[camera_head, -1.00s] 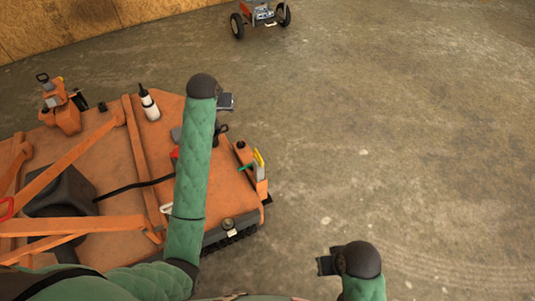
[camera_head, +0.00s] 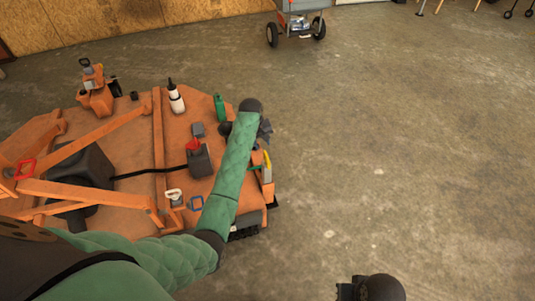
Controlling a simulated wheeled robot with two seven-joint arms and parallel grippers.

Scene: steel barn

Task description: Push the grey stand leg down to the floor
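The orange machine deck (camera_head: 130,200) fills the left of the view. At its right edge stands an upright bracket (camera_head: 267,174) with a yellow piece on top and a pale grey face; this may be the grey stand leg, but I cannot tell surely. My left arm reaches across the deck, and its dark gripper (camera_head: 265,130) is just above and beyond this bracket, partly hidden by the wrist. I see no thing in it, and its finger opening is unclear. My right gripper (camera_head: 345,291) is at the bottom edge, mostly hidden, over the floor, well away from the deck.
A wheeled cart (camera_head: 298,20) stands at the back. The concrete floor (camera_head: 420,150) to the right is clear.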

